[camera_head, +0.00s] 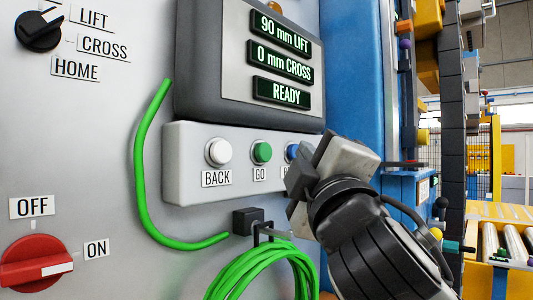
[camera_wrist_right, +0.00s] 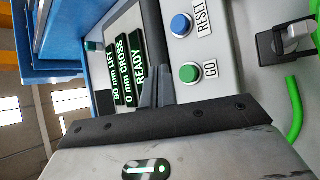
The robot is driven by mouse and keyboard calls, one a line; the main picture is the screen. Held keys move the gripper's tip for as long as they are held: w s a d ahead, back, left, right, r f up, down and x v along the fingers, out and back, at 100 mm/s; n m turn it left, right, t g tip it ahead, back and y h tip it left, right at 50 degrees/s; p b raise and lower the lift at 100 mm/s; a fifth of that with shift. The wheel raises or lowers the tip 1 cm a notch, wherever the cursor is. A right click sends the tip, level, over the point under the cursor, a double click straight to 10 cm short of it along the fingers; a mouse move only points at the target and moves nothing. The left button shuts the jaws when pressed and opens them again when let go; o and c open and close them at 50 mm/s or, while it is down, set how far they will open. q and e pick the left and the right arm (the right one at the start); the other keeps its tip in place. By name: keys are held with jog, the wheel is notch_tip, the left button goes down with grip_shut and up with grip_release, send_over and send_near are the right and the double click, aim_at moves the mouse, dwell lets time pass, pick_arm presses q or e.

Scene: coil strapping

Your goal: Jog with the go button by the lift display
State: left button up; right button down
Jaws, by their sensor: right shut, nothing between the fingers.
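The green GO button (camera_head: 262,152) sits between the white BACK button (camera_head: 218,151) and a blue button (camera_head: 292,151) on a grey strip. The display (camera_head: 281,60) above reads 90 mm LIFT, 0 mm CROSS, READY. My right gripper (camera_head: 318,152) is right of GO and hides part of the blue button's label. In the right wrist view the shut, empty fingers (camera_wrist_right: 155,90) show beside the green GO button (camera_wrist_right: 189,73); I cannot tell their distance from the panel. The blue button (camera_wrist_right: 181,25) there is labelled RESET. My left gripper is not in view.
A black selector knob (camera_head: 38,31) has LIFT, CROSS and HOME labels. A red switch (camera_head: 37,265) has its white mark toward ON. A green hose coil (camera_head: 262,272) hangs on a hook below the buttons.

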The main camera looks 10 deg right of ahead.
aim_at(271, 147)
jog(key=shift+w+a, duration=0.65)
jog(key=shift+w, duration=0.15)
jog(key=shift+w+a, duration=0.6)
jog(key=shift+w, duration=0.2)
dwell(0.9)
jog(key=shift+w+a, duration=0.25)
jog(key=shift+w, duration=0.05)
jog(key=shift+w+a, duration=0.3)
jog(key=shift+w, duration=0.1)
dwell(0.8)
jog(key=shift+s+d, duration=0.1)
dwell(0.3)
jog(key=shift+s+d, duration=0.45)
jog(key=shift+s, duration=0.15)
